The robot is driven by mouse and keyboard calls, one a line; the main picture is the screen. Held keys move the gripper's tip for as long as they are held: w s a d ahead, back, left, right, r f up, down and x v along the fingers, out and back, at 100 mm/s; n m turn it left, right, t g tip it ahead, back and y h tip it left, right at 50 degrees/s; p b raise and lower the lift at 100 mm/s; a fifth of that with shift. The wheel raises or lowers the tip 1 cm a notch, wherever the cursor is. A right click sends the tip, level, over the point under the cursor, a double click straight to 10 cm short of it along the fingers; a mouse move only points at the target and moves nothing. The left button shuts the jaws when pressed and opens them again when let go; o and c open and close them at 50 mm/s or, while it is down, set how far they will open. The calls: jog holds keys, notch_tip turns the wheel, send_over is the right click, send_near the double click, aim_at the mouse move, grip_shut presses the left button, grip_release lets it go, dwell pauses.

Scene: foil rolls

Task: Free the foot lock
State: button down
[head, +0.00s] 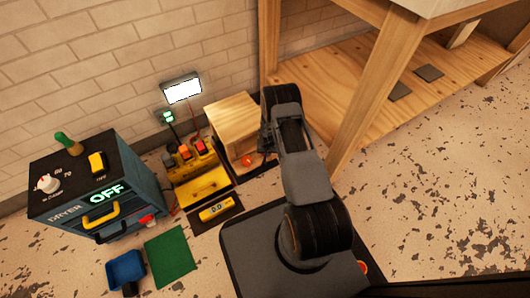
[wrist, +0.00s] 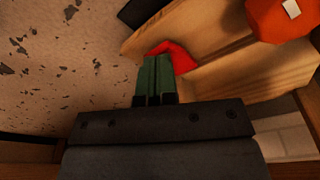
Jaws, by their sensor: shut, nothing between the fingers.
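My gripper (wrist: 157,62) shows in the wrist view with its two green fingers shut together and nothing between them. Its tips overlap a red piece (wrist: 181,56) at the wooden edge; I cannot tell whether they touch it. A larger orange-red part (wrist: 270,17) with a white mark lies at the upper right. In the head view a small orange-red part (head: 247,160) sits low at the front of a wooden box (head: 232,118), beside my arm's end. I cannot tell for sure which red part is the foot lock. My fingertips are hidden by the arm in the head view.
A yellow-and-black machine (head: 198,178) with red switches stands left of the box, below a lit screen (head: 182,90). A dryer cabinet (head: 100,190) reading OFF, a green mat (head: 170,257) and a blue tray (head: 125,268) are further left. A wooden bench leg (head: 372,85) stands close right of my arm.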

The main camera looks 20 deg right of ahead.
jog(key=shift+f+b, duration=0.4)
jog(key=shift+f, duration=0.15)
jog(key=shift+r, duration=0.15)
jog(key=shift+r+p, duration=2.3)
jog(key=shift+r, duration=1.05)
